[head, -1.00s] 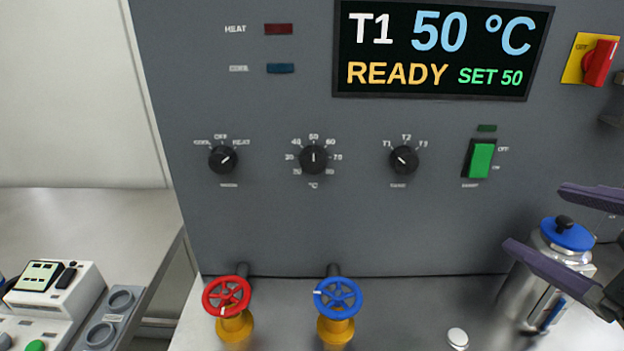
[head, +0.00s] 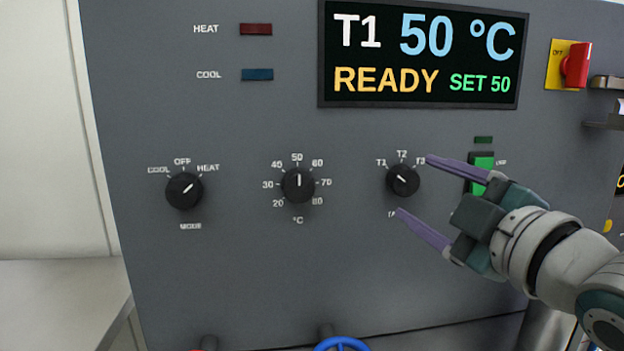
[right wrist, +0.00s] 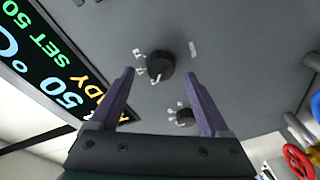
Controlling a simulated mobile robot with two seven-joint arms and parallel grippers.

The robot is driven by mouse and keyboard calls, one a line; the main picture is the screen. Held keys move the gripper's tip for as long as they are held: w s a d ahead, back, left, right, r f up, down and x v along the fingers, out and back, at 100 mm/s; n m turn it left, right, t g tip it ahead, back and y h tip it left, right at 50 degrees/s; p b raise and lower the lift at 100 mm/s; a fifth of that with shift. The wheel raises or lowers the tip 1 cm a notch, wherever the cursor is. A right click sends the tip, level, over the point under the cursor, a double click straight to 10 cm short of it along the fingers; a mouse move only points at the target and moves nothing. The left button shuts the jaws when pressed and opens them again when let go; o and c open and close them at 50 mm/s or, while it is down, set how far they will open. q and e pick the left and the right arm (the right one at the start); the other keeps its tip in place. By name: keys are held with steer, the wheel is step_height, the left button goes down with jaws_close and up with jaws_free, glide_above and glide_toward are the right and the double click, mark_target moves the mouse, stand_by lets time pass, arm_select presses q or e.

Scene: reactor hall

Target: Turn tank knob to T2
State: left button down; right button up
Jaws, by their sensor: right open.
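The tank knob (head: 403,180) is a black dial on the grey panel, with T1, T2 and T3 marked around its top. Its white pointer line slants up left toward T1. My right gripper (head: 414,185) has its purple fingers open, one tip above right of the knob and one below it in the head view. In the right wrist view the tank knob (right wrist: 160,65) lies beyond the fingertips, between their lines, with nothing held. The display (head: 420,53) reads T1, 50 °C, READY, SET 50. My left gripper is not in view.
The temperature knob (head: 298,185) and mode knob (head: 184,190) sit to the left. A green switch (head: 482,172) is partly behind my right gripper. A red knob on a yellow plate (head: 575,65) is at upper right. A blue valve wheel (head: 342,345) shows at the bottom.

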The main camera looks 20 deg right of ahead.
mark_target(404, 181)
steer(key=shift+w+d, duration=0.1)
steer(key=shift+w, duration=1.15)
jaws_close()
